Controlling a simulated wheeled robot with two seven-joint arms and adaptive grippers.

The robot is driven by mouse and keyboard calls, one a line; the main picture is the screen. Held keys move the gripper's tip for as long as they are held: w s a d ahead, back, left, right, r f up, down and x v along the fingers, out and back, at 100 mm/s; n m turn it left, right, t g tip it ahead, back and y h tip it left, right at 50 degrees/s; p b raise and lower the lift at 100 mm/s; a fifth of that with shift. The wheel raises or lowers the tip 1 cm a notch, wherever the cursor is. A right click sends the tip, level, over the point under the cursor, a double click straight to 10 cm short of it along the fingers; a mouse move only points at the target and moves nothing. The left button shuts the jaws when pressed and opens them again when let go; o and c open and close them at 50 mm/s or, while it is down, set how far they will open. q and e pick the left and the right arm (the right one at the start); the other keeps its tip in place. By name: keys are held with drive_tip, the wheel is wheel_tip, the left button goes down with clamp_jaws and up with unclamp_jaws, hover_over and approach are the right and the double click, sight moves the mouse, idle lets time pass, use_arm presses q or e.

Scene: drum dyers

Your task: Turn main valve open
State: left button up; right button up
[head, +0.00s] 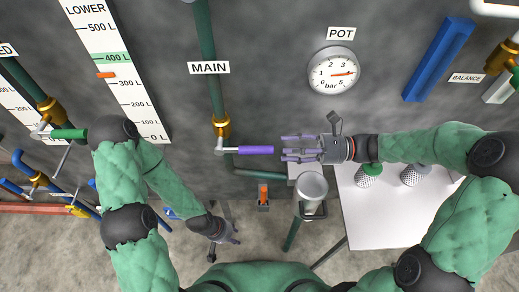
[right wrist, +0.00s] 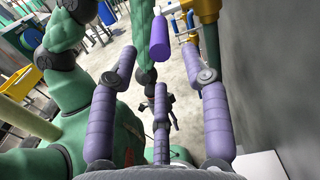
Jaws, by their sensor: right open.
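The main valve, a brass body (head: 221,128) on a green pipe under the MAIN label (head: 209,67), carries a purple lever handle (head: 256,150) that points right, crosswise to the pipe. My right gripper (head: 284,150) is open just right of the handle's free end, its fingers pointing left at it. In the right wrist view the purple handle (right wrist: 159,38) shows ahead of the spread fingers, near the middle between them. The fingers appear apart from it. My left gripper (head: 234,238) hangs low, well away from the valve; its opening is too small to tell.
A pressure gauge (head: 333,72) marked POT is on the wall above right. A grey cylindrical pot (head: 311,186) stands below my right gripper, beside a white table (head: 380,220) with patterned objects. Another valve with a green handle (head: 69,134) is at left.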

sight(243, 150)
drive_tip(key=a+b, duration=0.1)
drive_tip(key=a, duration=0.7)
drive_tip(key=shift+a+f+b, duration=0.1)
drive_tip(key=shift+a+b, duration=0.05)
drive_tip(key=shift+b, duration=0.25)
drive_tip(key=shift+c, duration=0.3)
clamp_jaws()
